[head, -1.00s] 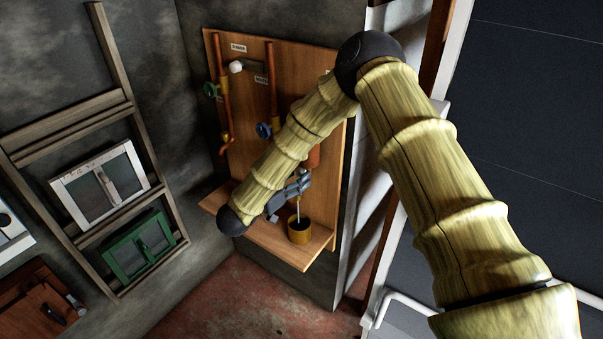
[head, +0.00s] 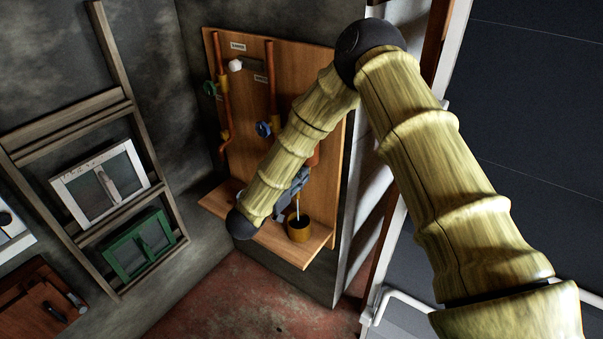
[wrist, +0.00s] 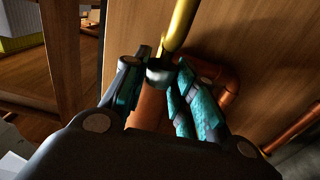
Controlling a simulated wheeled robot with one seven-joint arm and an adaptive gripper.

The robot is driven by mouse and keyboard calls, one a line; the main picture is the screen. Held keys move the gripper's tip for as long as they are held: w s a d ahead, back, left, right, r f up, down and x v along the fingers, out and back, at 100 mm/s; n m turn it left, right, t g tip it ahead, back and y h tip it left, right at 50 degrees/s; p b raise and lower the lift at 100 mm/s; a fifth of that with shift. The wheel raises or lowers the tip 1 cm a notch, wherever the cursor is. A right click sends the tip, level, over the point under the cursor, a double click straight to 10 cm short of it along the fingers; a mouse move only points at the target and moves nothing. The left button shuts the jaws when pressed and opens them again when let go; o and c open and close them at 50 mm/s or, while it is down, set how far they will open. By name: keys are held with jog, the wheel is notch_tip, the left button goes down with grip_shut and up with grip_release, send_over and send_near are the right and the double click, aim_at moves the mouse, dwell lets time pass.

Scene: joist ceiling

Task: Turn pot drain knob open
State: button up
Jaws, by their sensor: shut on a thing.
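In the head view, my gripper (head: 291,188) is in front of the lower part of the wooden board, just above a small brass pot (head: 299,234); my forearm partly covers it. In the wrist view, my gripper (wrist: 164,62) has its teal-padded fingers closed in on both sides of a copper pipe piece with a grey collar (wrist: 159,71). A brass tube (wrist: 181,25) runs up from that collar. I cannot make out a separate drain knob; it may be hidden between the fingers.
The board (head: 300,60) carries copper pipes with a green knob (head: 210,89), a blue knob (head: 264,129) and a white round knob (head: 235,66). The shelf (head: 270,240) juts out below. Wooden frames with a white and a green window (head: 139,244) stand left. Floor below is clear.

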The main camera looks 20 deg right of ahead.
jog(key=shift+s+d+n+t+y, duration=0.15)
jog(key=shift+n+t+y, duration=1.45)
jog(key=shift+t+y, duration=0.2)
jog(key=o, duration=1)
jog(key=v, duration=1.2)
